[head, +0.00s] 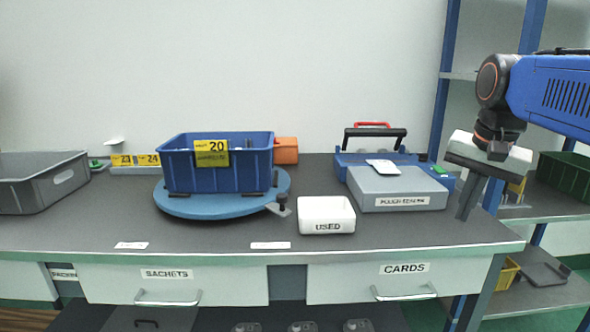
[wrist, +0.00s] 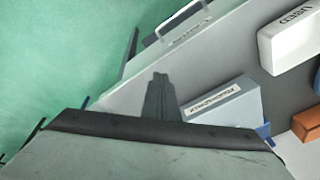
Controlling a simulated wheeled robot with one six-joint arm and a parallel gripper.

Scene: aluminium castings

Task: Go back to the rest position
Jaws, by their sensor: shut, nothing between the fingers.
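My gripper (head: 468,200) hangs at the right end of the workbench in the head view, pointing down from my blue arm. Its fingers are shut together with nothing between them. In the wrist view the closed fingers (wrist: 160,97) show in front of the bench edge and the grey box. The gripper is to the right of the grey box (head: 402,188) and appears apart from it, above the bench's right edge.
The workbench (head: 430,232) holds a blue bin (head: 180,172) on a round turntable (head: 185,208), a white USED tray (head: 327,215), a blue toolbox (head: 345,160) and a grey crate (head: 40,192). A shelf rack (head: 440,110) with a green bin (head: 565,180) stands at the right.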

